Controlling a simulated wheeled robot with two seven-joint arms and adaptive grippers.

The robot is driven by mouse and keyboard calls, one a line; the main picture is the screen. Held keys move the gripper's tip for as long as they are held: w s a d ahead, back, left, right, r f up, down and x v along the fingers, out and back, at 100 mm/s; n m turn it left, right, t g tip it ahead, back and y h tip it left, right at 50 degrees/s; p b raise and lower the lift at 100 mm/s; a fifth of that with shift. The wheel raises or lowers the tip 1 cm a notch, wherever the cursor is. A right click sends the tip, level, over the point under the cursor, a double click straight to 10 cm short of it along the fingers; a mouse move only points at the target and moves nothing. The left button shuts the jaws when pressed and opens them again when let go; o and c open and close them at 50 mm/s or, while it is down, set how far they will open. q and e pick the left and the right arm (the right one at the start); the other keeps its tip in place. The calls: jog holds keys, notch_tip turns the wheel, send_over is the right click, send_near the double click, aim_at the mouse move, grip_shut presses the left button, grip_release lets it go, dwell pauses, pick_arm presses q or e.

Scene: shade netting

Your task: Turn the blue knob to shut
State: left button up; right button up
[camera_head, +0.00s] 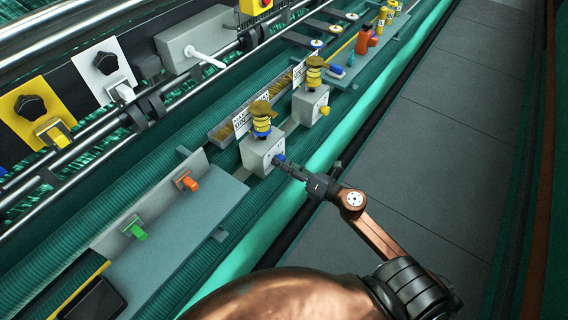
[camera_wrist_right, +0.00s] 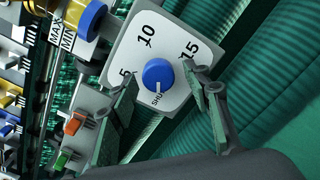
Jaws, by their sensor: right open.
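The blue knob (camera_wrist_right: 158,75) sits on a light grey dial face (camera_wrist_right: 133,48) marked 5, 10, 15 and a partly hidden word that starts "SHU". A pale mark on the knob's lower edge lies on the side of that word. In the head view the knob (camera_head: 279,159) is on the front of a grey box (camera_head: 257,150), partly covered by the gripper. My right gripper (camera_head: 286,164) is open at the knob, one finger on each side in the wrist view (camera_wrist_right: 162,82). I cannot tell whether the fingers touch it. My left gripper is not in view.
A similar grey box (camera_head: 309,106) with a yellow-topped cylinder stands behind. Orange (camera_head: 188,183) and green (camera_head: 137,232) handles are on a grey panel at left. Black knobs on yellow (camera_head: 31,107) and white plates line the far side. The grey walkway (camera_head: 440,130) is clear.

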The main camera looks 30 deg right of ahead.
jog(key=v, duration=1.2)
dwell(0.4)
